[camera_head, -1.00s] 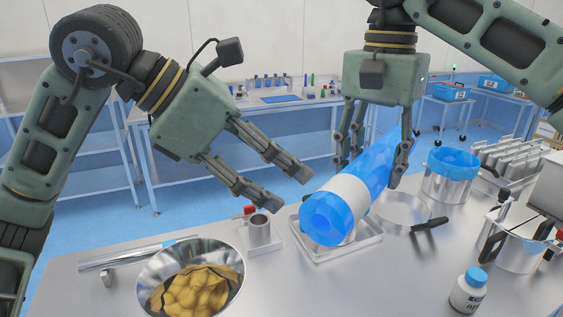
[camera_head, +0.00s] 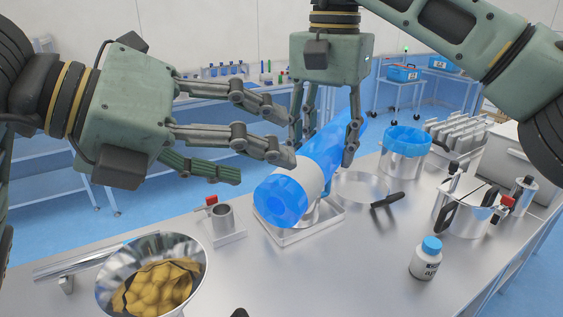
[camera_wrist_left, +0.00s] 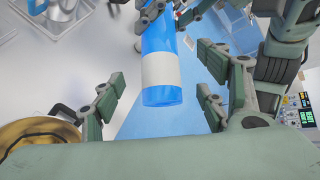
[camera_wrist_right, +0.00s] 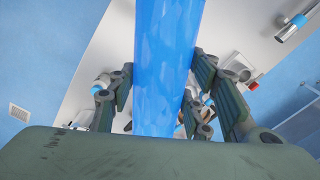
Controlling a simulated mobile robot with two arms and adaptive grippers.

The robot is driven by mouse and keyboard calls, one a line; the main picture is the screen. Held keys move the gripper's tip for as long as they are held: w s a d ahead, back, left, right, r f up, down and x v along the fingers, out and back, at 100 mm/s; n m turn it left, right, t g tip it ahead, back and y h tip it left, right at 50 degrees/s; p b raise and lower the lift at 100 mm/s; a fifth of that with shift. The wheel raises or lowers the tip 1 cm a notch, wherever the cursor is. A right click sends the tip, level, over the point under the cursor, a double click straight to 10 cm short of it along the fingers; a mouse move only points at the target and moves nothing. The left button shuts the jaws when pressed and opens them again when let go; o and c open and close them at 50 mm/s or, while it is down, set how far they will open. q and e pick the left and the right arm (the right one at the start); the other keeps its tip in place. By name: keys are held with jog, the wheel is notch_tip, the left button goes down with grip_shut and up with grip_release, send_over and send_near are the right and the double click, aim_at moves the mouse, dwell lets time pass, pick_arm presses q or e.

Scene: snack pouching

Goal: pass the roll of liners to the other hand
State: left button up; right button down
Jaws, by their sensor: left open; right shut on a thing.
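The roll of liners (camera_head: 288,199) is a blue cylinder with a white band, held in the air over the table. My right gripper (camera_head: 328,140) is shut around its far part; the right wrist view shows the blue roll (camera_wrist_right: 168,65) between the fingers. My left gripper (camera_head: 268,160) is open, just left of the roll's near part. In the left wrist view the banded end of the roll (camera_wrist_left: 162,75) lies between the spread left fingers (camera_wrist_left: 157,98), apart from them.
Below the roll is a shallow metal tray (camera_head: 312,222). A steel bowl of golden snacks (camera_head: 195,252), a small metal cup (camera_head: 223,217), a white bottle with blue cap (camera_head: 426,260), a lidded pot (camera_head: 462,212) and a blue-lined pot (camera_head: 404,158) stand around it.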

aim_at(310, 173)
pick_arm(q)
jog(key=x, duration=1)
jog(key=shift+w+d+f, duration=0.1)
jog(key=shift+d+f, duration=0.05)
jog(key=shift+d, duration=0.05)
jog(key=shift+c, duration=0.2)
jog(key=c, duration=1.7)
grip_shut()
pick_arm(e)
jog(key=c, duration=0.8)
grip_release()
jog(key=shift+c, duration=0.2)
